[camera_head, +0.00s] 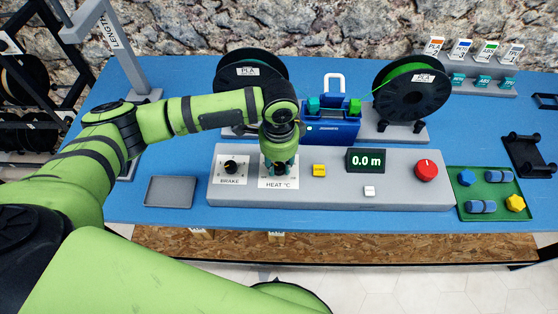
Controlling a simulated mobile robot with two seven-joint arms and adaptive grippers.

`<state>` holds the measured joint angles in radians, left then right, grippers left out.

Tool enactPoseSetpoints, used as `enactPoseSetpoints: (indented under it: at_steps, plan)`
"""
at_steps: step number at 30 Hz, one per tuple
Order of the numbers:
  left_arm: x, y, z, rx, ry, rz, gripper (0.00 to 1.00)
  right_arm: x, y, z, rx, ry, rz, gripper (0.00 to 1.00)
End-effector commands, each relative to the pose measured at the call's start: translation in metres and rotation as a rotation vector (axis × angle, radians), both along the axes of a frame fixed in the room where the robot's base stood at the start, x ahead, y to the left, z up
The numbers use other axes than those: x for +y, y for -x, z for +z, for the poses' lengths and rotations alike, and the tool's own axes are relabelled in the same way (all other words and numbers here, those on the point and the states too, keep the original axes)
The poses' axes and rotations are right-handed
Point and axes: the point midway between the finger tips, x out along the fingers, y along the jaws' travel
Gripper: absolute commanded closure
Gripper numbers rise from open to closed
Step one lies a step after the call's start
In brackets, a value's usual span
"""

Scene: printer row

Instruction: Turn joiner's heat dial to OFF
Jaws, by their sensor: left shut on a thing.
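The grey control panel (332,197) stands on the blue table. Its HEAT °C plate (278,184) is near the left end, and my left gripper (279,165) reaches down onto it from above. The gripper is shut on the heat dial, which is mostly hidden under the fingers, so I cannot read its setting. The blue joiner (331,128) stands behind the panel with a green piece on top. My right gripper is not in view.
The brake dial (230,165) is just left of the gripper. A yellow button (319,170), a display reading 0.0 m (366,160) and a red knob (426,170) are to the right. Spools (411,90) stand behind. A grey tray (170,191) and green tray (487,177) flank the panel.

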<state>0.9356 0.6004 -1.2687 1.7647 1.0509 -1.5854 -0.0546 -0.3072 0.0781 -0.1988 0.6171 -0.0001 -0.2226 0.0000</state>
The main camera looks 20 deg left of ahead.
Motion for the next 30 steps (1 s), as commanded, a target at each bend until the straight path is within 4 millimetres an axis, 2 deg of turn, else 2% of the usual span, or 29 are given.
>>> enactPoseSetpoints:
  at_steps: [8,21,30]
  plan:
    - [0.0,0.002,0.006,0.008,-0.002,0.152,1.0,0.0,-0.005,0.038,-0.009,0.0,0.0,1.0]
    - [-0.001,0.003,0.006,0.009,-0.002,0.559,1.0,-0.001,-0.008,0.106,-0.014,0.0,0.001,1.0]
    - [0.0,0.002,0.004,0.006,-0.003,0.813,1.0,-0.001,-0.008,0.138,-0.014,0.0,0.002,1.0]
